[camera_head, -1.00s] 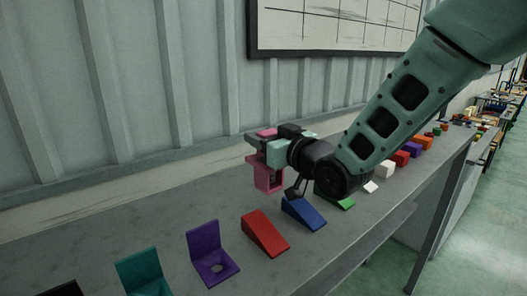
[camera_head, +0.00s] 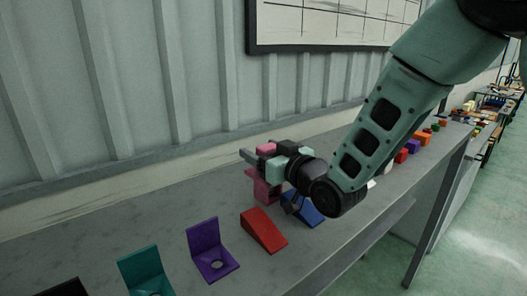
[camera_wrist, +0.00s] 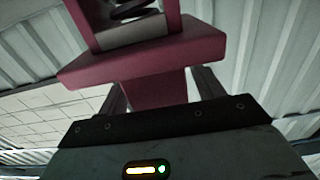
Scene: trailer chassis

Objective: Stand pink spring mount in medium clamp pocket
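The pink spring mount (camera_head: 261,190) is held by my gripper (camera_wrist: 160,92) above the long grey table. In the wrist view the mount (camera_wrist: 142,62) fills the upper middle, with a dark coil in its frame and its lower part between the two fingers. In the head view the gripper body hides part of the mount, and its gap to the tabletop is hard to judge. I cannot pick out the medium clamp pocket in either view.
On the grey table (camera_head: 160,217) stand a teal bracket (camera_head: 143,269), a purple bracket (camera_head: 209,246), a red wedge (camera_head: 264,230) and a blue wedge (camera_head: 306,211), partly behind my wrist. Several coloured blocks line the table farther right. A ribbed wall (camera_head: 150,90) runs behind.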

